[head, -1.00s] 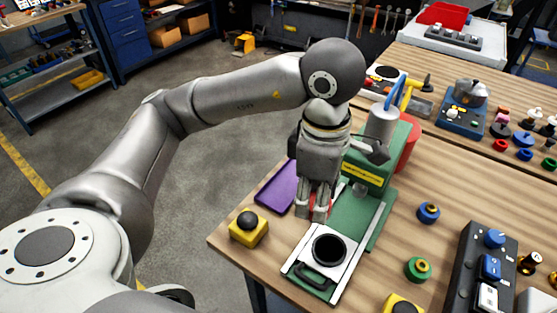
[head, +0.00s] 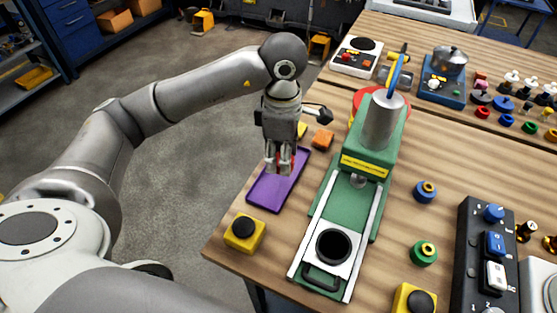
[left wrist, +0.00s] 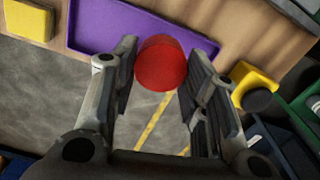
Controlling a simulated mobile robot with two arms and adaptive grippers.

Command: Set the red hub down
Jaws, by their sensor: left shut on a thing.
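My left gripper (head: 280,172) is shut on the red hub (left wrist: 160,62), which sits between the two fingers in the left wrist view. In the head view the hub is mostly hidden by the fingers. The gripper points down over the purple tray (head: 266,196), near its middle. The tray also shows in the left wrist view (left wrist: 105,38), beyond the hub. I cannot tell whether the hub touches the tray. My right gripper is not in view.
A green press (head: 372,150) stands right of the tray, with a white carriage holding a black ring (head: 333,246). A yellow button box (head: 244,233) sits in front of the tray, near the table edge.

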